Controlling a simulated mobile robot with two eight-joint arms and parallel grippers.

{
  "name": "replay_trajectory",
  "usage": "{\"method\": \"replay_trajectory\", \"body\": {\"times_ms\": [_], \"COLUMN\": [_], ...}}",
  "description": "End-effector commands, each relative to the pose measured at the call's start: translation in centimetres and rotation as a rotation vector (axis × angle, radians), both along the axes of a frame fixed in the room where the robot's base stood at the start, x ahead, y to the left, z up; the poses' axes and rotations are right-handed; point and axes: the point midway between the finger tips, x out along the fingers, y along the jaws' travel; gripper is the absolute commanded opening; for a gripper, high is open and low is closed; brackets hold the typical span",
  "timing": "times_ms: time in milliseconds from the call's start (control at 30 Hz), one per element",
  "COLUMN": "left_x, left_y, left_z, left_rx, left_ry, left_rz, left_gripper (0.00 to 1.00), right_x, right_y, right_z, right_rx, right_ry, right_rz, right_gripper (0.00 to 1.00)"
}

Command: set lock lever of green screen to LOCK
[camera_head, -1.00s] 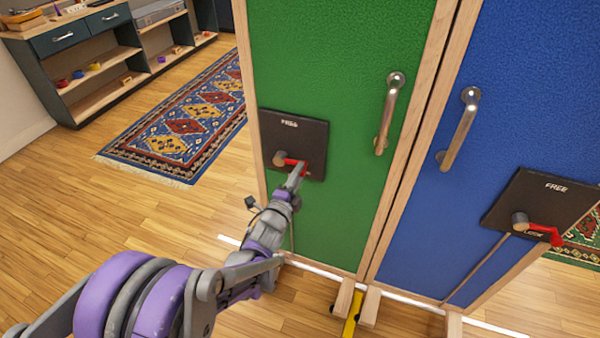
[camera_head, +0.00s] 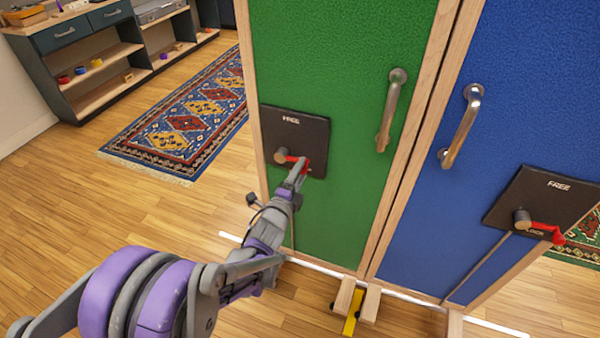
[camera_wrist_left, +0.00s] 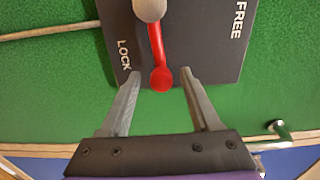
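The green screen (camera_head: 340,60) carries a dark lock plate (camera_head: 312,128) marked FREE at its top. Its lock lever has a grey pivot and a red arm (camera_head: 291,158), which points to the right in the head view. My left gripper (camera_head: 299,170) is at the lever and covers part of it and the lower plate. In the left wrist view the plate (camera_wrist_left: 205,55) shows both FREE and LOCK, and the red lever's round end (camera_wrist_left: 161,79) lies between the open fingers of my left gripper (camera_wrist_left: 162,76), with gaps on both sides. My right gripper is out of view.
A blue screen (camera_head: 510,90) with its own plate and red lever (camera_head: 545,230) stands to the right. Metal handles (camera_head: 391,110) stick out from both screens. Wooden feet and a yellow piece (camera_head: 352,312) are on the floor below. Open floor and a rug (camera_head: 180,125) lie left.

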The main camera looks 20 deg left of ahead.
Motion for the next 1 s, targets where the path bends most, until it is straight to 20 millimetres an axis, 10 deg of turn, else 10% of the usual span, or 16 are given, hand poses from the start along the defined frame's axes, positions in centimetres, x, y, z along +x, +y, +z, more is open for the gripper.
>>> {"method": "replay_trajectory", "body": {"times_ms": [267,700,1000], "left_x": [-0.7,-8.8,-10.8], "left_y": [0.1,0.3,0.4], "left_z": [0.0,0.1,0.0], "left_rx": [-0.001,0.001,0.0], "left_ry": [-0.001,-0.001,0.0], "left_rz": [0.0,0.0,0.0], "left_gripper": [0.63,0.63,0.63], "right_x": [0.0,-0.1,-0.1], "right_y": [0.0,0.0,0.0], "right_z": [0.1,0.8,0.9], "right_rx": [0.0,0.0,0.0], "right_ry": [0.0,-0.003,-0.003], "right_rz": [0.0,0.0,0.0], "right_gripper": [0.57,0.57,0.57]}}
